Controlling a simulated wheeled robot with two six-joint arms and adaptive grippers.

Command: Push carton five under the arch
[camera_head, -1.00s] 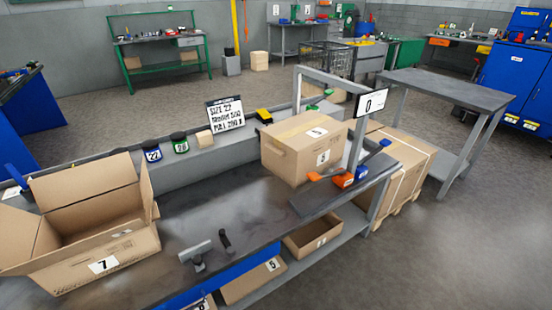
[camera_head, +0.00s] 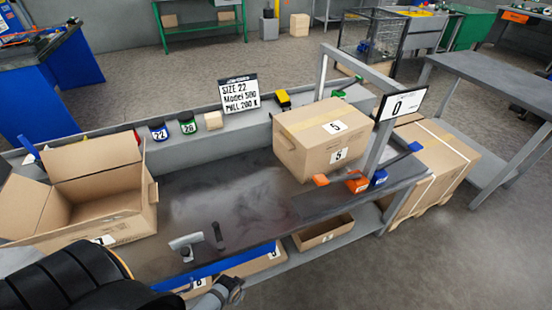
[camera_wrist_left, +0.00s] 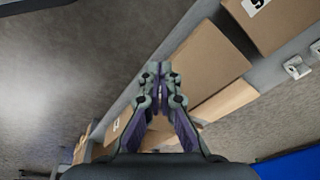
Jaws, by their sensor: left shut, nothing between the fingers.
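Carton five (camera_head: 311,152) is a closed brown box with "5" labels on its top and side. It sits upright on the dark bench top, close to the grey arch (camera_head: 350,65). Its right end meets the arch's near post in the head view; I cannot tell whether any of it is under the arch. My left gripper (camera_head: 236,284) is low at the bench's front side, well apart from carton five. The left wrist view shows the gripper (camera_wrist_left: 158,68) shut and empty, with floor and shelf boxes beyond it. My right gripper is out of view.
An open carton (camera_head: 95,205) stands on the bench's left end. A stapler-like tool (camera_head: 186,245) lies near the front edge. Orange and blue tools (camera_head: 357,182) lie by the near post. A sign (camera_head: 239,94) stands behind. The bench middle is clear.

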